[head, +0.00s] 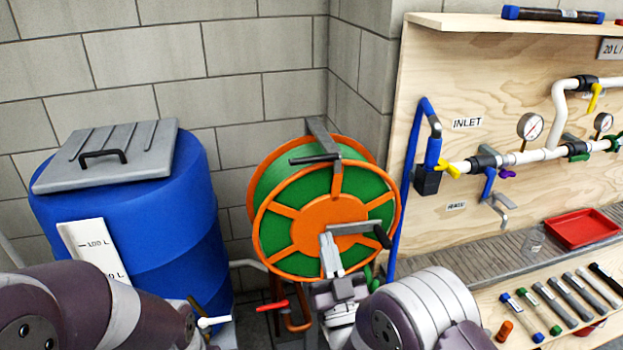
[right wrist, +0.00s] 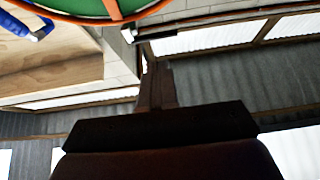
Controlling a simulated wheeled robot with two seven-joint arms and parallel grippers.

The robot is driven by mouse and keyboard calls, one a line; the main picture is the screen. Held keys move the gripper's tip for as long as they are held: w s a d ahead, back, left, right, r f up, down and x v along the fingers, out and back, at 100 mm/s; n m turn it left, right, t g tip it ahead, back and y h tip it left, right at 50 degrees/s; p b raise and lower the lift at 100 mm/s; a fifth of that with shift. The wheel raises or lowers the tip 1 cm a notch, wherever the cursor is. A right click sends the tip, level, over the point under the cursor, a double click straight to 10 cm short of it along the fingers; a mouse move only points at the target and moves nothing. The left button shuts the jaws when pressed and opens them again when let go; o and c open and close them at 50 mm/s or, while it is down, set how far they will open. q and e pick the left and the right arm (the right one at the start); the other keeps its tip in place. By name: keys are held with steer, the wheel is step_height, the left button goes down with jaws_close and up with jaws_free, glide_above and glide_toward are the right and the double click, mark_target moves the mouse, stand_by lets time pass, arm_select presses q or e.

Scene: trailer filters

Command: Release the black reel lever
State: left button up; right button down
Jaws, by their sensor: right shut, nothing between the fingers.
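The hose reel (head: 318,222) has an orange frame and green hose. A black lever (head: 313,159) lies roughly level across its top, by a grey bracket on the wall. A grey crank with a black handle (head: 382,237) sits on the reel's front. My right gripper (head: 328,240) is shut and empty, pointing up in front of the reel's lower middle, beside the crank and well below the black lever. In the right wrist view its fingers (right wrist: 155,85) are together, with the reel rim (right wrist: 85,17) beyond. My left arm shows at lower left; its gripper is out of view.
A blue barrel (head: 130,220) with a grey lid (head: 108,155) stands left of the reel. A wooden panel (head: 470,80) with white pipes and gauges is at right. A red tray (head: 581,229) and several tubes lie on the bench. A red-handled valve (head: 272,306) is low by the reel.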

steer(key=shift+s+r, duration=0.15)
steer(key=shift+r, duration=0.05)
steer(key=p, duration=0.5)
glide_toward(308, 163)
steer(key=x, duration=0.5)
steer(key=shift+w+r, duration=0.15)
steer(key=shift+w, duration=0.15)
steer(key=shift+w+a+r, duration=0.2)
steer(key=shift+w, duration=0.3)
steer(key=shift+r+m+h+b, duration=0.15)
steer(key=shift+m+h+b, duration=0.25)
steer(key=shift+m+b, duration=0.25)
